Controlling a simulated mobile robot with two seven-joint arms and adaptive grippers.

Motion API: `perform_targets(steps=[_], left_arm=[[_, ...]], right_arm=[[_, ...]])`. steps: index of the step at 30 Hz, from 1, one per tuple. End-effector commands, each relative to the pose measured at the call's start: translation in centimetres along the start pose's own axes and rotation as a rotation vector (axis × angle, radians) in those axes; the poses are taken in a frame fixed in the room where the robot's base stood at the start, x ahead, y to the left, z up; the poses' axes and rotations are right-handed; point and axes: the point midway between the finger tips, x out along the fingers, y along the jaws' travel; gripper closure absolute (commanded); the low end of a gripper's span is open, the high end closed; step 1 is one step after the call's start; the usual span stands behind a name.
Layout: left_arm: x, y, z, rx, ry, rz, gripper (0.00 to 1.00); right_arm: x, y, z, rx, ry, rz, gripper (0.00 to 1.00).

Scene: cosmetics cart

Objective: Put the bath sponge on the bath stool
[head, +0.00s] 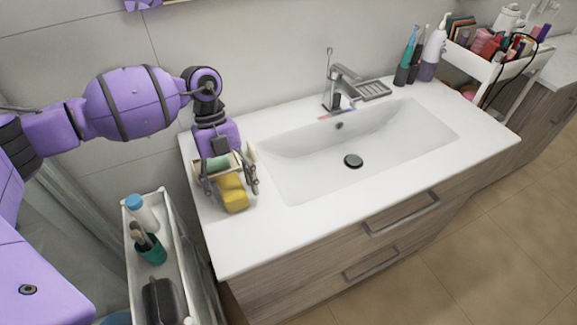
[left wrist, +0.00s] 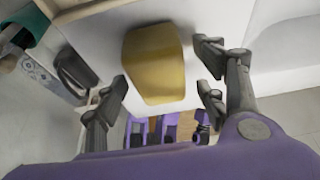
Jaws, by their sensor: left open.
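The yellow bath sponge (head: 233,192) rests on the left end of the white sink counter. It also shows in the left wrist view (left wrist: 153,65), lying between and beyond the fingers. My left gripper (head: 229,186) is right above the sponge, fingers pointing down. In the left wrist view my left gripper (left wrist: 165,85) has its fingers spread wide, with a gap on both sides of the sponge. My right gripper is in neither view. I cannot make out the bath stool in these frames.
A narrow white cart (head: 126,222) with bottles and a green cup (head: 150,249) stands left of the counter. The sink basin (head: 400,135) is right of the sponge. Toothbrushes and a dispenser (head: 432,50) stand at the back right. Tiled floor (head: 470,255) lies open in front.

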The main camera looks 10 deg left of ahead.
Motion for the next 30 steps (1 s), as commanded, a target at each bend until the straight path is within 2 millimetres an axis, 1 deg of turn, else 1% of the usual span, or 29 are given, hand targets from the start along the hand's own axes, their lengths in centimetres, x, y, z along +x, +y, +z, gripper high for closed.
perform_targets(steps=[1,6,7,18,19,26,30], left_arm=[[0.28,0.09,0.02,-0.001,0.001,0.001,0.35],[0.36,0.10,0.05,-0.001,0.001,0.001,0.35],[0.35,0.10,0.06,-0.001,0.001,0.002,0.36],[0.31,0.09,0.06,-0.001,0.001,0.001,0.85],[0.30,0.09,0.06,-0.001,0.001,0.001,0.87],[0.17,0.08,0.03,-0.001,0.001,0.001,0.88],[-0.59,0.03,-0.22,-0.001,0.000,0.000,0.88]], right_arm=[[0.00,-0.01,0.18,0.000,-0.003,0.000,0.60],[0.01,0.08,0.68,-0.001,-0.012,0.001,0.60],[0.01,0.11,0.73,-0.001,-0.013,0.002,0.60],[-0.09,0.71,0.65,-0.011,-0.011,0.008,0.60],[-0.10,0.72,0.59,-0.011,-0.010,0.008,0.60],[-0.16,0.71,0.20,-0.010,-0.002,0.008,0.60],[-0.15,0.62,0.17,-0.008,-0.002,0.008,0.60]])
